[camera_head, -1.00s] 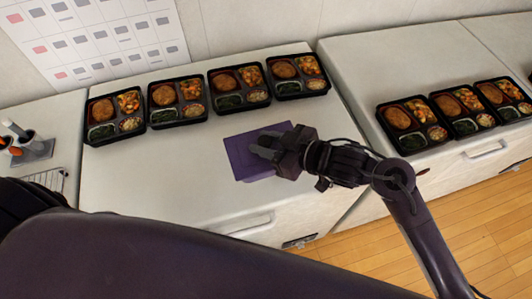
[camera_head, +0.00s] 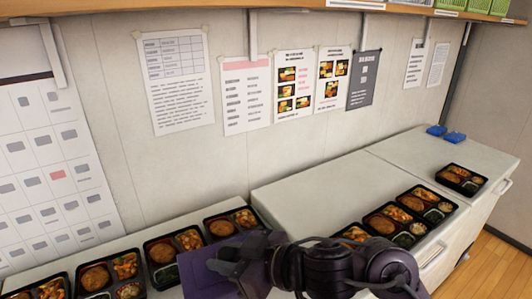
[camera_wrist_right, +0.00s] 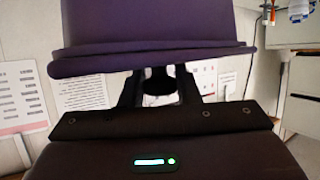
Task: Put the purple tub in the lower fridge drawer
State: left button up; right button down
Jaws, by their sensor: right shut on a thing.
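The purple tub (camera_head: 200,272) is at the bottom of the head view, in front of the bento trays. It also fills the top of the right wrist view (camera_wrist_right: 150,30), where its rim lies across the fingers. My right gripper (camera_head: 232,268) is shut on the tub; its two fingers also show in the right wrist view (camera_wrist_right: 158,82). My left gripper is not in view.
Several bento trays (camera_head: 175,247) stand in a row behind the tub. More trays (camera_head: 412,214) stand on the right counter (camera_head: 300,195), with blue boxes (camera_head: 446,134) at its far end. A shelf (camera_head: 290,6) runs along the top of the papered wall.

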jog(key=w+d+m+t+h, duration=0.2)
jog(key=w+d+m+h, duration=0.1)
jog(key=d, duration=0.6)
jog(key=w+d+r+m+t+h+b, duration=0.1)
jog(key=w+d+m+t+h, duration=0.2)
jog(key=d, duration=0.6)
jog(key=w+d+m+t+h+b, duration=0.1)
jog(key=w+d+m+t+h, duration=0.1)
jog(key=d+m+h, duration=0.4)
jog(key=w+d, duration=0.1)
jog(key=d, duration=0.2)
jog(key=shift+d+r+m, duration=0.15)
jog(key=shift+r+m, duration=0.2)
jog(key=shift+m, duration=0.05)
